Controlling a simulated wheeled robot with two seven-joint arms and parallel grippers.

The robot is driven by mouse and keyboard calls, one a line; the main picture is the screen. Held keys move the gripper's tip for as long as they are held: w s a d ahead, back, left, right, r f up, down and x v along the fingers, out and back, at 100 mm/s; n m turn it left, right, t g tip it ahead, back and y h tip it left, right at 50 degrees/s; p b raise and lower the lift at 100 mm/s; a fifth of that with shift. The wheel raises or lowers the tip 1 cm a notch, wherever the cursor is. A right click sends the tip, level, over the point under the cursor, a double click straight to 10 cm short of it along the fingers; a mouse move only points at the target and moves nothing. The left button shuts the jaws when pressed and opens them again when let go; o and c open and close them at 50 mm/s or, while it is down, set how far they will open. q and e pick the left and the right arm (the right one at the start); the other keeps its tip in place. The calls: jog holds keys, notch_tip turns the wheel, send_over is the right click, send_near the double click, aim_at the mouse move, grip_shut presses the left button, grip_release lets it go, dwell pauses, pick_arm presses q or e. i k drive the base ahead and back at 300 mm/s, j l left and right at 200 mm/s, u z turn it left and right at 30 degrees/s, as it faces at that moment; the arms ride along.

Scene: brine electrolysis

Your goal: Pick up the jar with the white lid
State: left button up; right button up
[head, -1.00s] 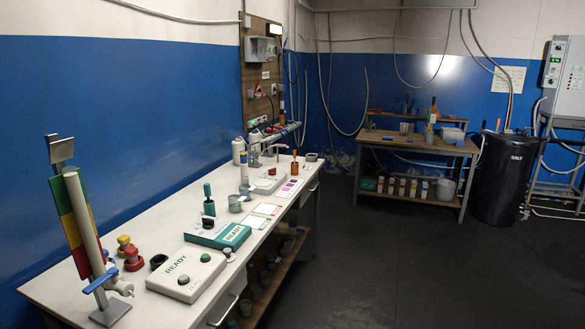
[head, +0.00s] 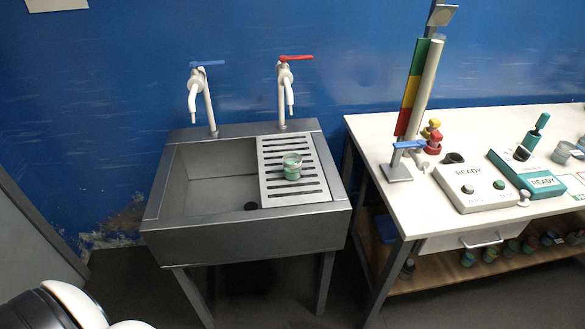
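I cannot make out a jar with a white lid. A small greenish glass jar (head: 292,169) stands upright on the slotted drainboard of the sink, and no white lid shows on it. Several small jars (head: 490,254) stand on the wooden lower shelf under the bench, too small and dark to tell their lids. A grey jar (head: 563,152) stands on the bench at the right edge. Neither of my grippers is in view; only white and black rounded parts, probably mine, show at the lower left.
A metal sink (head: 240,236) with a blue-handled tap (head: 205,95) and a red-handled tap (head: 287,90) stands against the blue wall. The white bench (head: 375,128) at right carries two READY devices (head: 475,186) (head: 540,180) and a stand (head: 397,170). Floor between sink and bench is narrow.

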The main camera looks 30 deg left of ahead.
aim_at(291, 162)
jog(key=j+u, duration=0.2)
jog(key=j, duration=0.35)
jog(key=i+j+u, duration=0.2)
jog(key=j, duration=0.35)
jog(key=j+u, duration=0.15)
jog(key=j, duration=0.45)
